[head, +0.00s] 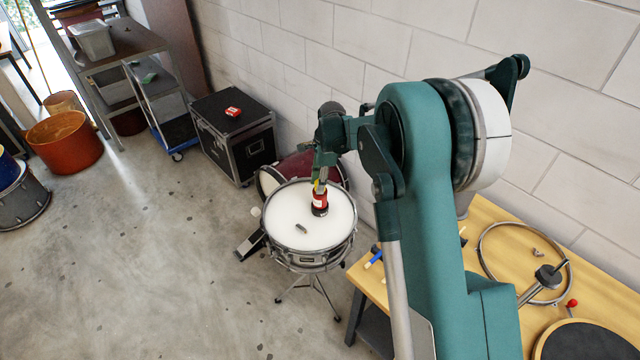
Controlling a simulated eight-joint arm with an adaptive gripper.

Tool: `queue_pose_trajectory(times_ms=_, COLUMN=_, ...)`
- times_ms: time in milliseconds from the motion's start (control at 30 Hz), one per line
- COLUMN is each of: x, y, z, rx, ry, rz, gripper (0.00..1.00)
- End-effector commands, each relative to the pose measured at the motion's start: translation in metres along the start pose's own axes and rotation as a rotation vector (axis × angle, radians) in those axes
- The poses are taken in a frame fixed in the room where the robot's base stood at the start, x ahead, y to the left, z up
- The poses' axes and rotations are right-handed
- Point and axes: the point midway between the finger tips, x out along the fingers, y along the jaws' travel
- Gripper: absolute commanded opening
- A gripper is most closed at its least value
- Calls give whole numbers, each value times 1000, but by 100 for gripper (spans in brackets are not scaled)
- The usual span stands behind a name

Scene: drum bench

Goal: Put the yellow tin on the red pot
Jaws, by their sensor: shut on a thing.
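The red pot (320,206) stands upright on the white head of a snare drum (284,222). It has a pale label and a dark base. My gripper (319,181) is right above the pot, pointing down, and shut on the yellow tin (316,187). Only a small strip of yellow shows between the fingers; the rest of the tin is hidden. The tin is at the pot's top, but I cannot tell whether they touch.
A small dark grey piece (301,228) lies on the drum head. A dark red drum (294,170) is close behind. A black case (235,140) with a red item (233,111) stands at the wall. A wooden bench (490,215) is at right.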

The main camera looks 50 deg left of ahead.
Motion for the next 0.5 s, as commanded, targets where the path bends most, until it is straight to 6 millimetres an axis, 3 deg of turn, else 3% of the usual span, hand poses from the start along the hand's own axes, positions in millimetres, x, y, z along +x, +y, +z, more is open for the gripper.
queue_pose_trajectory(times_ms=300, x=4, y=0, z=0, rx=0, ry=0, rz=0, gripper=12)
queue_pose_trajectory(times_ms=333, x=3, y=0, z=0, rx=0, ry=0, rz=0, gripper=28)
queue_pose_trajectory(times_ms=400, x=3, y=0, z=0, rx=0, ry=0, rz=0, gripper=37)
queue_pose_trajectory(times_ms=500, x=3, y=0, z=0, rx=0, ry=0, rz=0, gripper=39)
